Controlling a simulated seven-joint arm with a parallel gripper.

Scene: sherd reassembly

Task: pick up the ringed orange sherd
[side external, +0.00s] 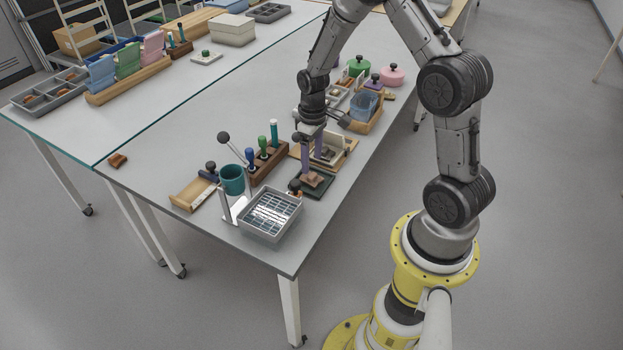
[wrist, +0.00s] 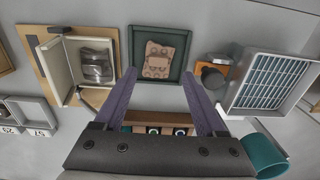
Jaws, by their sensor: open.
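My gripper (side external: 311,160) is open, its two purple fingers pointing down above a dark green square tray (side external: 321,190). In the wrist view the fingers of my gripper (wrist: 158,76) are spread wide with nothing between them. A tan-orange sherd (wrist: 160,60) with dark markings lies flat inside the dark green tray (wrist: 134,44), beyond the fingertips in that view. I cannot make out clearly whether its marks are rings. In the side view the sherd is small and partly hidden near the fingers. A brown-orange piece (side external: 117,160) lies at the table's left edge.
A grey grid-topped bin (wrist: 271,82) and a black-knobbed orange block (wrist: 213,75) stand right of the tray. A cream box on a wooden board (wrist: 56,70) stands left. A teal cup (side external: 232,179) and a rack of upright tools (side external: 267,163) are nearby.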

